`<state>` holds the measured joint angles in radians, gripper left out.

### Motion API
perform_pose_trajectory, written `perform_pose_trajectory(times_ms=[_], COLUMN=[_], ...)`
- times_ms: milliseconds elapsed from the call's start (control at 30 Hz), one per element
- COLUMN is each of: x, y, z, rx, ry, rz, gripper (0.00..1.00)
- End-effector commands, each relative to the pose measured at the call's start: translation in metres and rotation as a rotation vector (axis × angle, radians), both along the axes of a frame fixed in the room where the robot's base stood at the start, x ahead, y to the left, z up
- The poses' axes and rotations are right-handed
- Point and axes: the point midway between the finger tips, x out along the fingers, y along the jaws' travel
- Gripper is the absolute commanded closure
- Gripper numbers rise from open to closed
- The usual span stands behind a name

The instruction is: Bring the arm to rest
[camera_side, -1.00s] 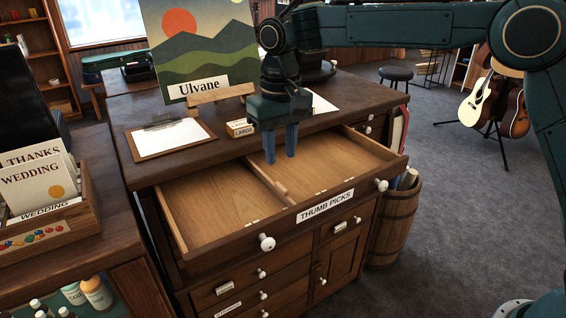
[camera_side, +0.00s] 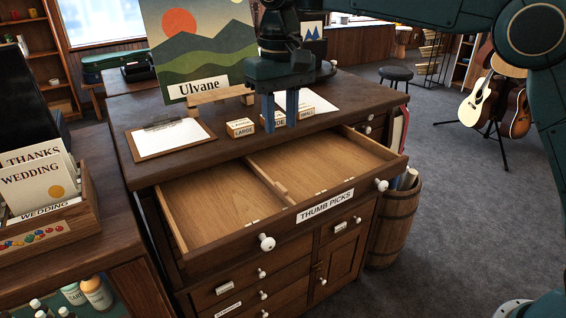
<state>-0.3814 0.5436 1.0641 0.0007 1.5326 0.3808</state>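My gripper (camera_side: 280,112) points down over the top of the wooden cabinet (camera_side: 165,95), behind the open drawer. Its two blue fingers stand apart with a gap between them, and no held thing shows. A small labelled box (camera_side: 268,121) shows behind and between the fingers, partly hidden; I cannot tell whether the fingers touch it. The box marked LARGE (camera_side: 240,128) is to the left of the fingers, and a third box (camera_side: 307,113) is to the right. The drawer marked THUMB PICKS (camera_side: 325,206) is pulled out; its two visible compartments look empty.
A clipboard (camera_side: 170,138) and a white sheet (camera_side: 318,100) lie on the cabinet top. The Ulvane picture (camera_side: 200,50) stands behind. A card box (camera_side: 85,215) is on the left counter. A barrel (camera_side: 395,225) stands right of the cabinet, guitars (camera_side: 478,103) farther off.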

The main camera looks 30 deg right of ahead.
Motion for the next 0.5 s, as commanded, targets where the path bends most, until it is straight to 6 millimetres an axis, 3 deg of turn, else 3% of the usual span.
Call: perform_pose_trajectory(times_ms=[267,500], x=[-0.011,-0.04], y=[-0.016,-0.05], z=[0.013,0.035], rx=[0.009,0.026], ry=[-0.025,-0.081], rz=[-0.001,-0.003], gripper=[0.69,0.69])
